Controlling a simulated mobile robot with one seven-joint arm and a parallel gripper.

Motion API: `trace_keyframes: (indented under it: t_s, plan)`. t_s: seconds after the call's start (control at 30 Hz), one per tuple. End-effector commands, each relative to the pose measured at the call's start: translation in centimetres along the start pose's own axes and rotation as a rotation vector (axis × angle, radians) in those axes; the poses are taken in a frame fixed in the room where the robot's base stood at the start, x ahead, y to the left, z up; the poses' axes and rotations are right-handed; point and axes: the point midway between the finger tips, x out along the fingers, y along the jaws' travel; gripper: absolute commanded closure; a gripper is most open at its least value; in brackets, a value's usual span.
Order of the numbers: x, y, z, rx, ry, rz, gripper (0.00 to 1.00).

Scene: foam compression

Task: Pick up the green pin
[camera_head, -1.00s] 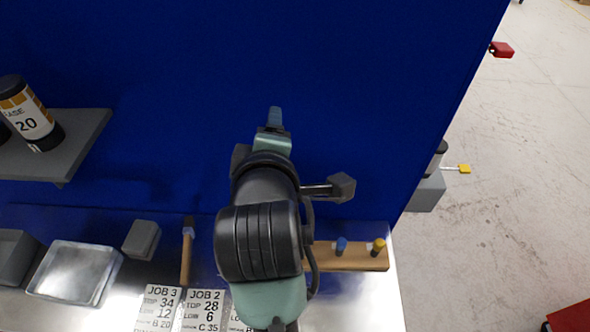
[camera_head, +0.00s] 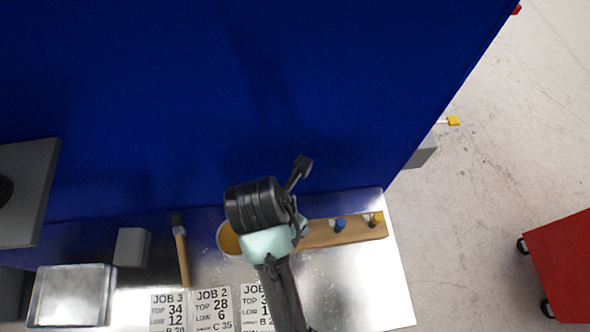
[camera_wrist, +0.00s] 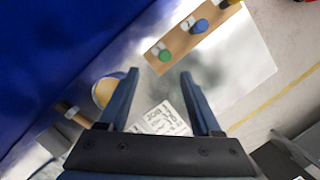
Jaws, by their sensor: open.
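The green pin (camera_wrist: 165,56) stands at the near end of a wooden block (camera_wrist: 182,42) in the wrist view, beside a blue pin (camera_wrist: 199,26). In the head view the block (camera_head: 318,237) shows with the blue pin (camera_head: 340,225) and a yellow pin (camera_head: 376,218), while the green pin is hidden behind my arm. My gripper (camera_wrist: 158,72) is open and empty in the wrist view. The green pin appears just beyond the space between its fingers, and I see no contact.
A round orange-topped container (camera_head: 228,240) is left of the block. A blue wall rises behind. The table's right side is clear.

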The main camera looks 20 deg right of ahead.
Motion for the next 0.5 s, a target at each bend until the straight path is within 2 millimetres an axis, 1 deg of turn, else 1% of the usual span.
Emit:
trace_keyframes:
  t_s: [0.3, 0.4, 0.5]
  plan:
    - [5.6, -0.1, 0.0, 0.002, 0.002, -0.002, 0.35]
    - [6.7, -0.1, 0.0, 0.002, 0.001, 0.0, 0.35]
    - [7.2, -0.1, 0.0, 0.003, 0.0, 0.001, 0.35]
